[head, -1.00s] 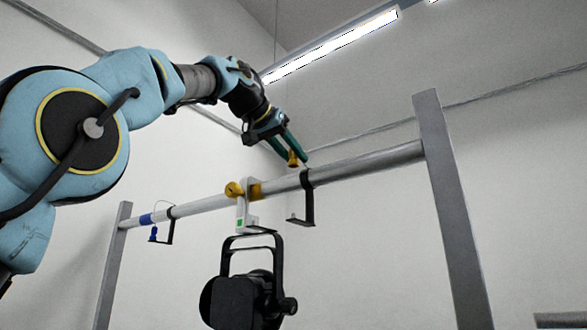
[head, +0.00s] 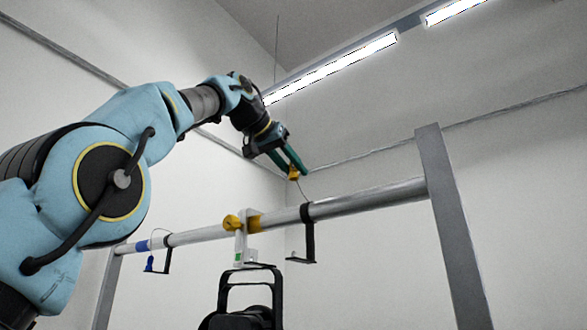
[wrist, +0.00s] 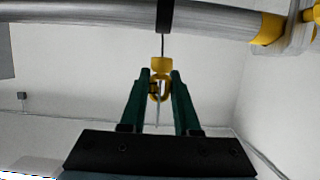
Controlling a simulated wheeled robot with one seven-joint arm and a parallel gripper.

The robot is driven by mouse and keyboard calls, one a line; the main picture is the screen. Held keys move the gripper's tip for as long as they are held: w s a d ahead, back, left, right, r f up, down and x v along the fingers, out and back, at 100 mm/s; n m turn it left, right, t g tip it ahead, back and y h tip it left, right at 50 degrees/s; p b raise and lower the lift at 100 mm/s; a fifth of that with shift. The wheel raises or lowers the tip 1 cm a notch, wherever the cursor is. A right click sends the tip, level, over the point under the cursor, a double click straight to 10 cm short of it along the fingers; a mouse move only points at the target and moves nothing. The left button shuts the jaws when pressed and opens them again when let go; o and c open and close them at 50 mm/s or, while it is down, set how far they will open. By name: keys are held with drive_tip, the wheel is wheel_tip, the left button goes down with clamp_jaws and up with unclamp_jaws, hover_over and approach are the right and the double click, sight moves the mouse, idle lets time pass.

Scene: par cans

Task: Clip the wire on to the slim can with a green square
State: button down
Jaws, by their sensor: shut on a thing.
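My gripper (head: 296,167) is raised above the grey bar and shut on a small yellow clip (head: 293,174). In the wrist view, the clip (wrist: 160,66) sits between the green fingertips of my gripper (wrist: 160,82). A thin dark wire (head: 302,191) runs from the clip down to a black bracket (head: 309,235) on the bar. The black can (head: 245,318) hangs to the left of the bracket, from a white clamp (head: 241,235) that bears a green square (head: 237,257). Only the can's yoke and top show; its lower part is cut off.
The grey bar (head: 370,194) runs across between upright posts, the right one (head: 449,220) near. Yellow clamp parts (head: 232,222) stick out on the bar. At the left hang a blue clip (head: 149,263) and another black bracket (head: 169,257). The space above the bar is clear.

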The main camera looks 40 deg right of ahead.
drive_tip(key=shift+w+f+b, duration=0.1)
drive_tip(key=shift+f+b, duration=6.55)
drive_tip(key=shift+f, duration=0.75)
